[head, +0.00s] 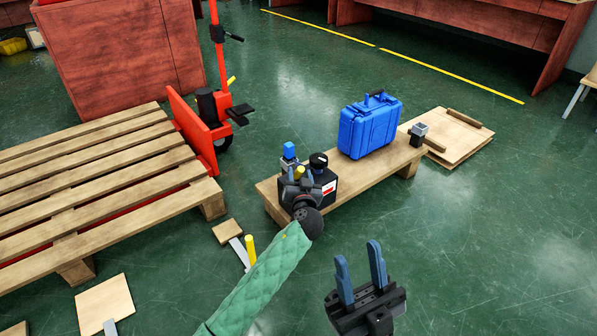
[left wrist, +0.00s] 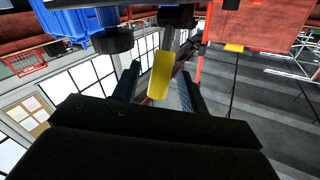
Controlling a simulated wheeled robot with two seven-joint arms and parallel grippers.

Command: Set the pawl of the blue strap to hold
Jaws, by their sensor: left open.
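A small blue block (head: 289,150) stands at the left end of a low wooden bench, beside a black box (head: 324,186) with a red-and-white label. I cannot tell which part is the blue strap's pawl. My left gripper (head: 300,175) is open in front of the black box, hiding part of it. A yellow tab (head: 299,172) shows between its fingers. In the left wrist view the yellow tab (left wrist: 160,75) lies between the open fingers (left wrist: 157,88), with a visible gap on each side. My right gripper (head: 361,270) is open and empty above the floor.
A blue case (head: 370,127) stands on the bench (head: 347,199); a grey fitting (head: 418,130) is at its right end. A pallet (head: 95,178) and red lift (head: 195,130) are left. A yellow handle (head: 249,250) stands beside my left arm. Floor on the right is clear.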

